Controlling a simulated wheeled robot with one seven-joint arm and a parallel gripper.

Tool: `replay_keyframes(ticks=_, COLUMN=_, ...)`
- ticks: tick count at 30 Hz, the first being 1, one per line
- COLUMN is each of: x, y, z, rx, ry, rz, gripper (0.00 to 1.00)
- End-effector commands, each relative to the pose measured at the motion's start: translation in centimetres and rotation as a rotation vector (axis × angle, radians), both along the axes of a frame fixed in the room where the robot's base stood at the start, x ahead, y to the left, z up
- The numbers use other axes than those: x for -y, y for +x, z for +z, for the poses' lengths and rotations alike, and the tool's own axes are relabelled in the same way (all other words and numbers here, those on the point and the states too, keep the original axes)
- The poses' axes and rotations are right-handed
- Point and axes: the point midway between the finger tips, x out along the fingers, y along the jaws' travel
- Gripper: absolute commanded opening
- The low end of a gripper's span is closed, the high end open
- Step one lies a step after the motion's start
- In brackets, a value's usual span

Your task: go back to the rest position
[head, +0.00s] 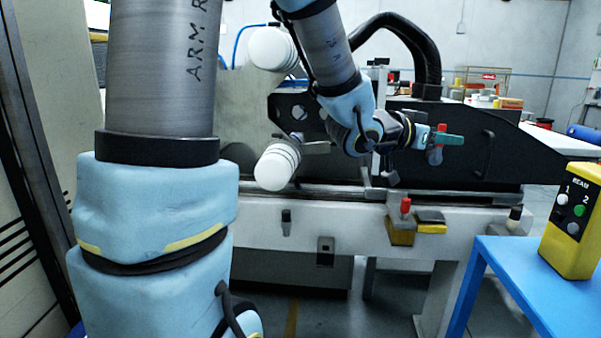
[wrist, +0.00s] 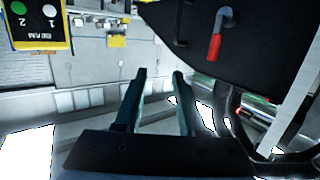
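My gripper (head: 458,139) is at the end of my arm, in front of the black machine plate (head: 480,165) in the head view. Its teal fingers point to the right. In the wrist view my gripper (wrist: 160,73) shows two fingers apart with nothing between them, so it is open and empty. A red-handled lever (wrist: 215,47) on the dark plate is near the fingers in the wrist view, apart from them. In the head view a red handle (head: 441,128) shows right behind the fingers; the gap there is hard to judge.
A yellow button box (head: 570,222) stands on a blue table (head: 510,275) at the right; it also shows upside down in the wrist view (wrist: 38,25). White rolls (head: 277,166) are near my forearm. The machine bench (head: 340,225) carries a small red-topped yellow block (head: 402,228).

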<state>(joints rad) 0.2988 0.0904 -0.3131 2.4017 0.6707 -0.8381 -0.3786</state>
Motion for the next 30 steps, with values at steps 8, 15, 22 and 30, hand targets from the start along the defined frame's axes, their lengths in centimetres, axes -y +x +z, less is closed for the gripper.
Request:
replay_keyframes(ticks=8, x=-2.2, y=1.8, z=-0.9, rx=-0.030, ry=0.061, rz=0.085, gripper=0.40)
replay_keyframes(ticks=15, x=-6.1, y=4.1, z=-2.5, rx=-0.087, ry=0.160, rz=0.219, gripper=0.40)
replay_keyframes(ticks=22, x=-12.9, y=6.2, z=-5.2, rx=-0.212, ry=0.315, rz=0.415, gripper=0.40)
replay_keyframes(ticks=30, x=-27.4, y=2.8, z=-9.6, rx=-0.614, ry=0.602, rz=0.740, gripper=0.40)
